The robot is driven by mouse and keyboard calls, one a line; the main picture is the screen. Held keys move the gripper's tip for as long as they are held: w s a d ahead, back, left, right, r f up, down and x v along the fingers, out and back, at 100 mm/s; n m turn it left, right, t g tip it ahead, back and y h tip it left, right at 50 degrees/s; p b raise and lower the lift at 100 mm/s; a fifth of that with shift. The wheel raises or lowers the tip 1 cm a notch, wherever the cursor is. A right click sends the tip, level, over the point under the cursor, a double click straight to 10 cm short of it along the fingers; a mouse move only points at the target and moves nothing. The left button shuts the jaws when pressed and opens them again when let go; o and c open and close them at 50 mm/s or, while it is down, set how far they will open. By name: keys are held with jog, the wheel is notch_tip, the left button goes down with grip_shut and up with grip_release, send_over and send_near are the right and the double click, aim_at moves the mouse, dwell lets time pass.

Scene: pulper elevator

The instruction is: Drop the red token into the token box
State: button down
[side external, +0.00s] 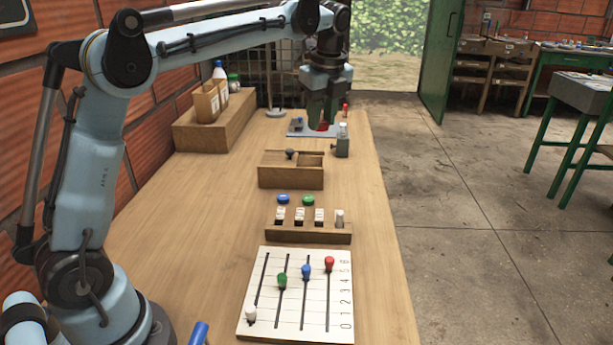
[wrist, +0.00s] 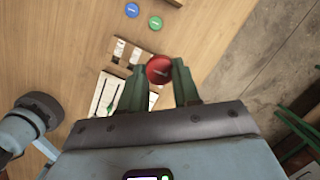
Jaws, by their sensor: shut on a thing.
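My gripper (side external: 321,122) is at the far end of the table, its green fingers pointing down. In the wrist view my gripper (wrist: 160,78) is shut on the round red token (wrist: 159,69), held between the fingertips. The red token (side external: 322,127) shows only as a small red patch in the side view. A wooden box (side external: 290,178) with a dark knob on top stands mid-table, nearer the camera than the gripper; it may be the token box. Its inside is not visible. My gripper is apart from it.
A blue token (side external: 283,199) and a green token (side external: 308,199) lie behind a wooden rack (side external: 308,232). A slider board (side external: 297,295) lies in front. A wooden crate (side external: 215,122) is at the left wall.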

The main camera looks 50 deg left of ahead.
jog(key=w+a+f+m, duration=0.1)
jog(key=w+a+m, duration=0.2)
jog(key=m, duration=0.2)
send_over(296, 160)
jog(key=shift+t+h, duration=0.4)
jog(key=shift+a+f, duration=0.1)
jog(key=shift+f, duration=5.85)
jog(key=shift+f, duration=0.1)
jog(key=c, duration=0.8)
grip_release()
